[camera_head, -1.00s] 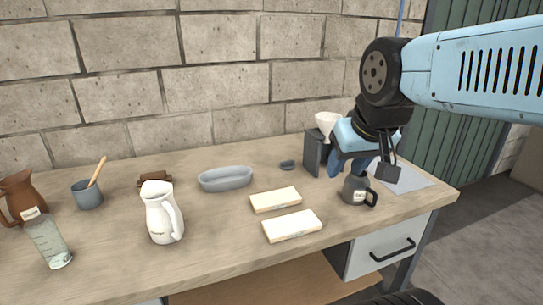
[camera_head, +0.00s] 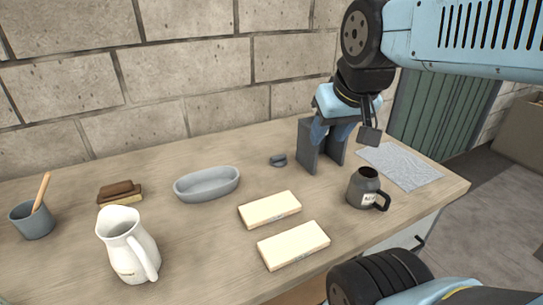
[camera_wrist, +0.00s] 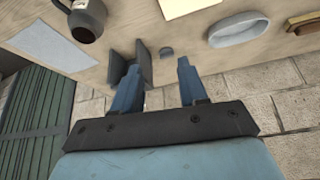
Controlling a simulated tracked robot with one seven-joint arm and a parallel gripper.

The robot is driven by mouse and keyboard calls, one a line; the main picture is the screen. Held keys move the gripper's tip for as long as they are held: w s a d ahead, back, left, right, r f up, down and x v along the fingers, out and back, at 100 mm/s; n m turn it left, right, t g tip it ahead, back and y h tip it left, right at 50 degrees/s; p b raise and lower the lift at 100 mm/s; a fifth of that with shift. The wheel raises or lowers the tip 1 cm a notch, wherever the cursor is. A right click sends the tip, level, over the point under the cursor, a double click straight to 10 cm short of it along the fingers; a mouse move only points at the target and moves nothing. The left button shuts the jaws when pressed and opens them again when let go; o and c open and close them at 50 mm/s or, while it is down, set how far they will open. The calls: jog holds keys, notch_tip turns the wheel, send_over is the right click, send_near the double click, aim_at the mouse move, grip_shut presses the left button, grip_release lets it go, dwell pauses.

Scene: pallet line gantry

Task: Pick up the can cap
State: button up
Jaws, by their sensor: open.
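The can cap seems to be the small dark blue-grey piece (camera_head: 278,160) lying on the workbench between the oval dish and the upright grey holder. It also shows in the wrist view (camera_wrist: 166,51), above and between my two fingertips. My gripper (camera_head: 330,130) is open and empty, above the holder and to the right of the cap, apart from it. In the wrist view my gripper (camera_wrist: 158,67) has its blue fingers spread, the left one overlapping the holder. In the head view, my wrist hides part of the holder.
The grey holder (camera_head: 307,150) stands close to the cap. A dark mug (camera_head: 365,188), two cream blocks (camera_head: 270,209), an oval dish (camera_head: 207,184), a white pitcher (camera_head: 130,250), a brush (camera_head: 119,193) and a grey mat (camera_head: 400,165) are on the bench. A brick wall (camera_head: 200,65) stands behind.

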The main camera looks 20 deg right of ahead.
jog(key=shift+o, duration=1.4)
jog(key=shift+w, duration=0.2)
jog(key=o, duration=0.7)
jog(key=shift+n+g+y, duration=0.3)
jog(key=shift+n, duration=0.3)
jog(key=w+f, duration=0.1)
jog(key=w, duration=0.3)
jog(key=w+f, duration=0.1)
jog(key=w, duration=0.3)
jog(key=w+f, duration=0.1)
jog(key=w, duration=0.3)
jog(key=shift+w+a, duration=0.15)
jog(key=shift+a, duration=0.05)
jog(key=n, duration=0.1)
send_near(278, 156)
jog(key=f, duration=0.1)
jog(key=w+f, duration=0.1)
jog(key=f, duration=0.1)
jog(key=shift+w+f+g, duration=0.2)
jog(key=shift+g, duration=0.1)
jog(key=shift+w+x, duration=0.15)
jog(key=shift+x, duration=1.15)
jog(key=shift+w+x, duration=0.15)
jog(key=shift+x, duration=1.2)
